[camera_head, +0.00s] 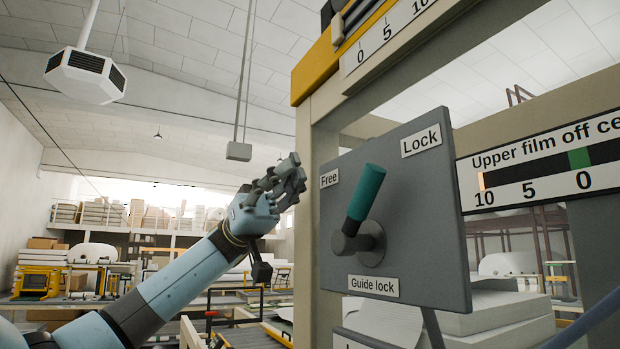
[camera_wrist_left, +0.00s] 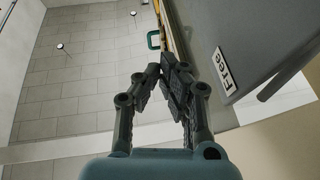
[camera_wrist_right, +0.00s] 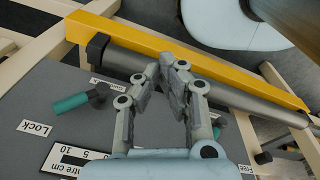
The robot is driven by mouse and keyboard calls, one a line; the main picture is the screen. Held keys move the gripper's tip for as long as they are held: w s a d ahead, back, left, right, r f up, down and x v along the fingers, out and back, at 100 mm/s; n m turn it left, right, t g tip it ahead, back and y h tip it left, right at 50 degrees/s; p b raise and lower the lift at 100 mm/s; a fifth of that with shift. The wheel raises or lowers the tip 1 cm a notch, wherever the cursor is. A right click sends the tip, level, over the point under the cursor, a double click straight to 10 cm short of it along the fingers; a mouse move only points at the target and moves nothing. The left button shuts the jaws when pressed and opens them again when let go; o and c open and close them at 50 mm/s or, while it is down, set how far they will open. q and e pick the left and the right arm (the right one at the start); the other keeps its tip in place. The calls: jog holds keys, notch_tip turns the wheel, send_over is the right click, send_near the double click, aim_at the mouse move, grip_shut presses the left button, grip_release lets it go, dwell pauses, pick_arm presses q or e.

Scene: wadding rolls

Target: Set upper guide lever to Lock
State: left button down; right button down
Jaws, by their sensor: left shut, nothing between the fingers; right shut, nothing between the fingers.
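The guide lever has a teal handle (camera_head: 366,193) on a dark grey pivot (camera_head: 358,243), mounted on a grey panel (camera_head: 420,240). The handle points up and slightly right, between the Free label (camera_head: 329,178) and the Lock label (camera_head: 421,141). A Guide lock label (camera_head: 374,286) is below. My left gripper (camera_head: 296,172) is shut and empty, left of the panel and apart from the lever. It also shows in the left wrist view (camera_wrist_left: 165,70), beside the Free label (camera_wrist_left: 222,68). My right gripper (camera_wrist_right: 167,68) is shut and empty, seen only in the right wrist view.
The right wrist view shows a teal-handled lever (camera_wrist_right: 70,103), a Lock label (camera_wrist_right: 35,128) and a yellow beam (camera_wrist_right: 190,60) beyond my fingers. I cannot tell whether this is the same lever. An Upper film scale (camera_head: 540,160) stands right of the panel. A frame post (camera_head: 305,220) stands left of it.

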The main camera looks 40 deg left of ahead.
pick_arm(q)
jog(key=a, duration=0.3)
jog(key=shift+w+a+f+b, duration=0.15)
jog(key=shift+w+b, duration=0.2)
jog(key=shift+w, duration=0.05)
pick_arm(e)
jog(key=shift+d+f, duration=0.55)
